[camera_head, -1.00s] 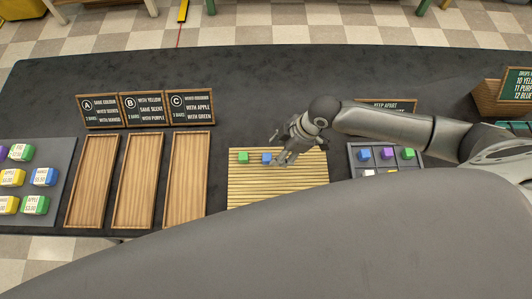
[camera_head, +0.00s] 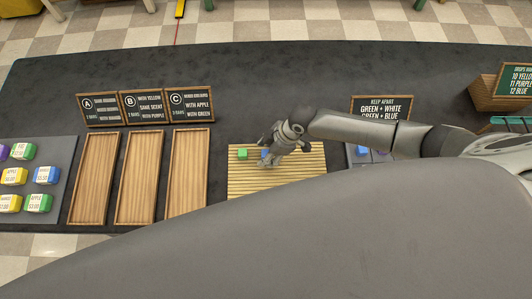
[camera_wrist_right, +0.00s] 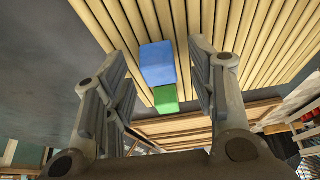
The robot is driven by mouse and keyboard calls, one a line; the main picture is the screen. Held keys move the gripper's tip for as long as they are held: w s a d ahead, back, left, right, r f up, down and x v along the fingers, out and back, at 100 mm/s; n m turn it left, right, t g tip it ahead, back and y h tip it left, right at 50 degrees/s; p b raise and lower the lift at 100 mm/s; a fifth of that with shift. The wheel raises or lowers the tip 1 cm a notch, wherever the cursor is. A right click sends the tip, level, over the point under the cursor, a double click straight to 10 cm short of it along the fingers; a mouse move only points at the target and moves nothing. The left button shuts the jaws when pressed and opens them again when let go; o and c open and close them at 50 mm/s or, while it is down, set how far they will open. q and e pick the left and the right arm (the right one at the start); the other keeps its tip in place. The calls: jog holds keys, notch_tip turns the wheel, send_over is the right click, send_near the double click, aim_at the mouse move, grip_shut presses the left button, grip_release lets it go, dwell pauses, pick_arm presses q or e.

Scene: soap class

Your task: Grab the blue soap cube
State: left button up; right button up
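The blue soap cube (camera_head: 264,154) sits on the slatted wooden mat (camera_head: 300,182), mostly hidden behind my right gripper in the head view. In the right wrist view the blue cube (camera_wrist_right: 157,63) lies between the two open fingers, ahead of their tips, with no finger touching it that I can see. My right gripper (camera_head: 269,160) is open above the mat. A green cube (camera_head: 242,154) sits on the mat to the left of the blue one; it also shows in the right wrist view (camera_wrist_right: 166,98). My left gripper is not in view.
Three empty wooden trays (camera_head: 120,133) stand left of the mat, with signs A, B and C (camera_head: 145,107) behind them. A grey tray of labelled soaps (camera_head: 60,190) is at far left. Another tray of cubes (camera_head: 352,160) is partly hidden by my right arm. A keep-apart sign (camera_head: 381,107) stands behind it.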

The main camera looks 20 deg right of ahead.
jog(key=c, duration=0.8)
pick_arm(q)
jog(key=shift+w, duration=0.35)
pick_arm(e)
jog(key=shift+c, duration=0.2)
